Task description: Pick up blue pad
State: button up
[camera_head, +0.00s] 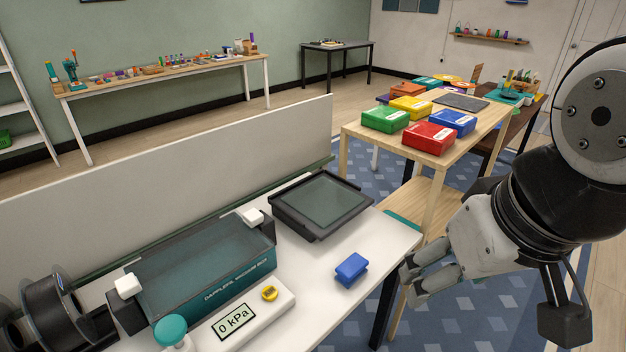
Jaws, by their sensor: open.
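The blue pad (351,269) is a small blue block lying on the white table (392,241), near its right front edge. My gripper (408,287) is to the right of the pad, beyond the table's edge in the picture, with its fingers pointing left toward the pad. It is open and apart from the pad, and nothing shows between its fingers. The height of my gripper over the table is hard to tell.
A teal vacuum box (205,268) with a pressure display (233,322) and yellow knob stands left of the pad. A dark tray (322,204) sits behind it. A grey panel (170,180) borders the table's back. A wooden table (436,159) with coloured boxes stands beyond.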

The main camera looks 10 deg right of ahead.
jog(key=shift+o, duration=0.4)
jog(key=m+g+b, duration=0.4)
jog(key=m+b, duration=0.5)
jog(key=m, duration=0.2)
send_over(352, 265)
notch_tip(352, 265, down, 23)
jog(key=f, duration=0.8)
jog(key=shift+w+d, duration=0.1)
jog(key=shift+d, duration=0.25)
jog(key=shift+a+f+b, duration=0.15)
jog(key=shift+f+b, duration=0.15)
jog(key=shift+f, duration=1.15)
jog(key=shift+a+f+b, duration=0.15)
jog(key=shift+f+b, duration=0.15)
jog(key=shift+f, duration=1.15)
jog(key=c, duration=1.3)
